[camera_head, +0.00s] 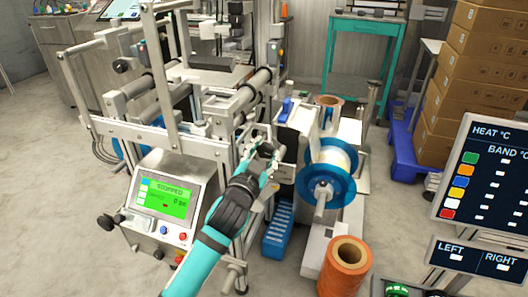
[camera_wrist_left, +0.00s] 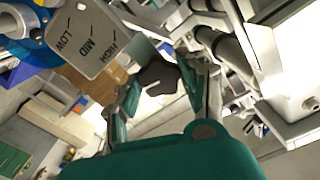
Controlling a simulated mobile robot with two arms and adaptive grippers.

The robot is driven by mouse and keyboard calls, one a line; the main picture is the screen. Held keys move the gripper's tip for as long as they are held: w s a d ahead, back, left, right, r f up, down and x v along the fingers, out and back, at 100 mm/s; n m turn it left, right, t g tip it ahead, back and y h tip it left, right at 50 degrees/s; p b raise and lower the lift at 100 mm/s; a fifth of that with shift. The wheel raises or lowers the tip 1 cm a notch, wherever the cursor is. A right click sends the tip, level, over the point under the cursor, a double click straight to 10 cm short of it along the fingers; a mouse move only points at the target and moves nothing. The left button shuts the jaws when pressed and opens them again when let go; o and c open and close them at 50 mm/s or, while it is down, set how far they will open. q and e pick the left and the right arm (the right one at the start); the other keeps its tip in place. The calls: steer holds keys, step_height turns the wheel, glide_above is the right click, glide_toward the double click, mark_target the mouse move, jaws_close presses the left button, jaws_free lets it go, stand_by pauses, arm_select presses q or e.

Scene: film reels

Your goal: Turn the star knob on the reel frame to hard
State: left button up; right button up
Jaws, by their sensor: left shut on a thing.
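The dark star knob (camera_wrist_left: 158,73) shows in the left wrist view between the fingers of my left gripper (camera_wrist_left: 160,84). It has a pale mark on its lower side. A light scale plate (camera_wrist_left: 78,50) beside it reads LOW, MID and HIGH; no "hard" label shows. In the head view my left gripper (camera_head: 263,151) is at the reel frame (camera_head: 185,137), shut on the knob, which the fingers largely hide there. Which label the knob points to, I cannot tell. My right gripper is in neither view.
A blue-flanged reel (camera_head: 327,186) is close right of my left gripper. A control panel (camera_head: 165,199) reading STOPPED stands at the left. An orange roll (camera_head: 345,266) is in front at the right. Stacked boxes (camera_head: 478,75) and a HEAT screen (camera_head: 490,170) are further right.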

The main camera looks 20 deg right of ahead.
arm_select(q)
steer(key=o, duration=1.2)
steer(key=shift+s, duration=0.1)
steer(key=v, duration=1.2)
